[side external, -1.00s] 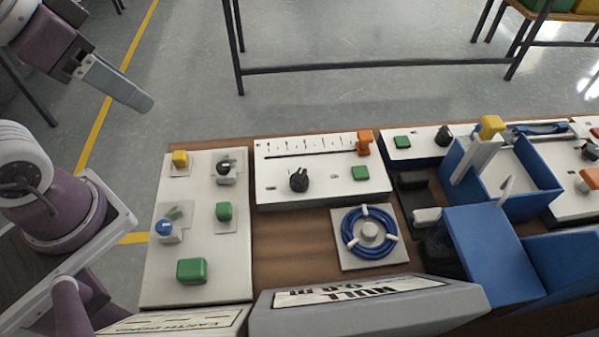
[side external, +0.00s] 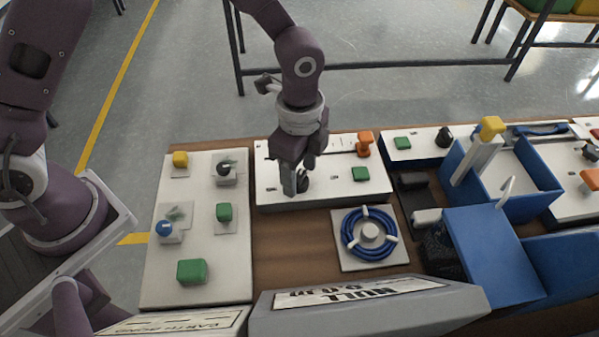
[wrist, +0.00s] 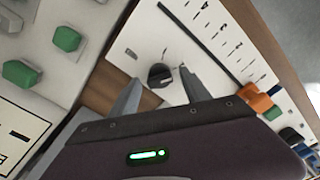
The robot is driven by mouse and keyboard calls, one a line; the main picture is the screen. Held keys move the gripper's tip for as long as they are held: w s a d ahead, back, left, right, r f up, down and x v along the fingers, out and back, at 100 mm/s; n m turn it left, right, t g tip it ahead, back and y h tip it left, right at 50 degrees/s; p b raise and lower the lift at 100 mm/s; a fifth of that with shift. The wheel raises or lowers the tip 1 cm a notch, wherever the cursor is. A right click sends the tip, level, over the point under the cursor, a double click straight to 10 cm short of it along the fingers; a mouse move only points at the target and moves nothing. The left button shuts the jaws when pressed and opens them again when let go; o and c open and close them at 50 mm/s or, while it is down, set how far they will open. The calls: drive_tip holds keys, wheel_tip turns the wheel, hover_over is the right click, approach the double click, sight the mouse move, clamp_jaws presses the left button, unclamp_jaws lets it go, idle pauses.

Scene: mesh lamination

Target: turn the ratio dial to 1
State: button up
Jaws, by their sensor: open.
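The ratio dial, a black knob, stands on a white panel (side external: 336,187) with a slot scale. In the side view it is mostly hidden behind my gripper (side external: 294,188), which points down at it. In the wrist view the dial (wrist: 159,75) shows whole, with a light pointer mark on its top. My gripper (wrist: 159,92) is open there, one finger on each side of the dial, with gaps between fingers and knob. I cannot tell how high the fingertips are over the panel. The dial's scale marks are too small to read.
An orange slider (side external: 365,144) and a green button (side external: 360,174) share the panel. A blue ring (side external: 369,233) lies in front. A panel with yellow, green, blue and black controls (side external: 195,285) is at left. Blue bins (side external: 500,240) stand at right.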

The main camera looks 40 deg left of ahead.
drive_tip(key=shift+f, duration=0.6)
clamp_jaws()
drive_tip(key=n, duration=0.6)
drive_tip(key=shift+n, duration=0.3)
drive_tip(key=n, duration=0.5)
drive_tip(key=shift+n, duration=0.3)
